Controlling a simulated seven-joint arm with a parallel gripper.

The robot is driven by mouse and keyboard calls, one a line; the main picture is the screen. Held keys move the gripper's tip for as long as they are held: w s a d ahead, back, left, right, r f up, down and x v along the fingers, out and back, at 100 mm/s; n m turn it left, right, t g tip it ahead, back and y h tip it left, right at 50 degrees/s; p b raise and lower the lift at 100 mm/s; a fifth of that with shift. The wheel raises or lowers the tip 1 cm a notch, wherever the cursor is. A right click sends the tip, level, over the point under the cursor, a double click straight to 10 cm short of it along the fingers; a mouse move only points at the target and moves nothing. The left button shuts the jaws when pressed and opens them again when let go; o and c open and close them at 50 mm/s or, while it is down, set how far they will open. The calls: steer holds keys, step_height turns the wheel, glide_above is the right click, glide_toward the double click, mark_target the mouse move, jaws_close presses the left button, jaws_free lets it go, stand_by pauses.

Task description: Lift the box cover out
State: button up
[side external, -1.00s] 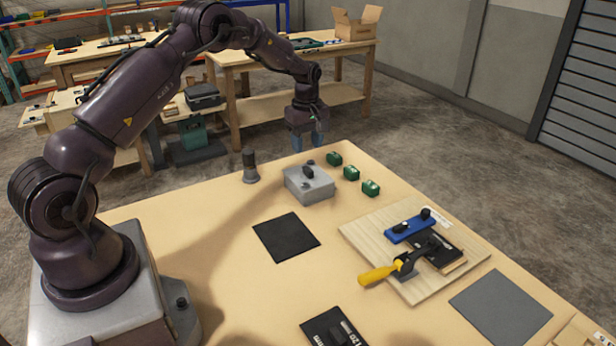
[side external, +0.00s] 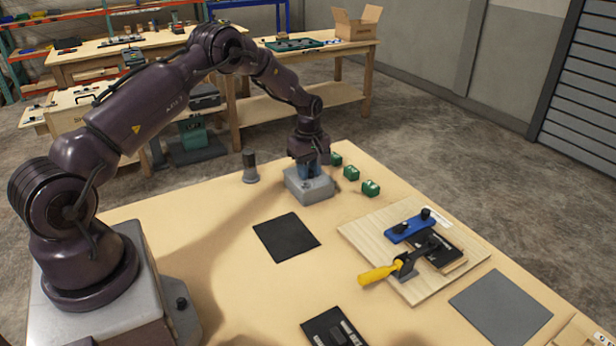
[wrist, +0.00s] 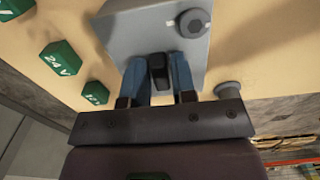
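The grey box (side external: 312,194) stands near the far edge of the table, and its top is the light grey box cover (wrist: 150,28) in the wrist view. A black knob (wrist: 158,72) stands up from the cover, with a round grey fastener (wrist: 193,23) near one corner. My gripper (side external: 308,170) is down at the box, pointing downward. In the wrist view my gripper (wrist: 160,75) has its blue fingers on either side of the black knob, very close to it. Whether both fingers press on it is not clear. The cover is seated on the box, whose inside is hidden.
Several green blocks (side external: 351,173) stand right of the box, and a dark grey cylinder (side external: 250,167) stands to its left. A black mat (side external: 287,237) lies in front. A wooden board (side external: 377,240) carries a yellow-handled clamp (side external: 380,273). A grey mat (side external: 500,306) lies front right.

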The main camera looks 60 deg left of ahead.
jaws_close()
steer(key=shift+r, duration=0.5)
step_height(320, 180, up, 2)
steer(key=shift+r, duration=0.25)
steer(key=s+d+r, duration=0.3)
steer(key=s+r, duration=0.3)
steer(key=s+d+r, duration=0.2)
steer(key=s+r, duration=0.4)
steer(key=r, duration=0.1)
steer(key=shift+s+d+r, duration=0.3)
steer(key=shift+s+d, duration=0.1)
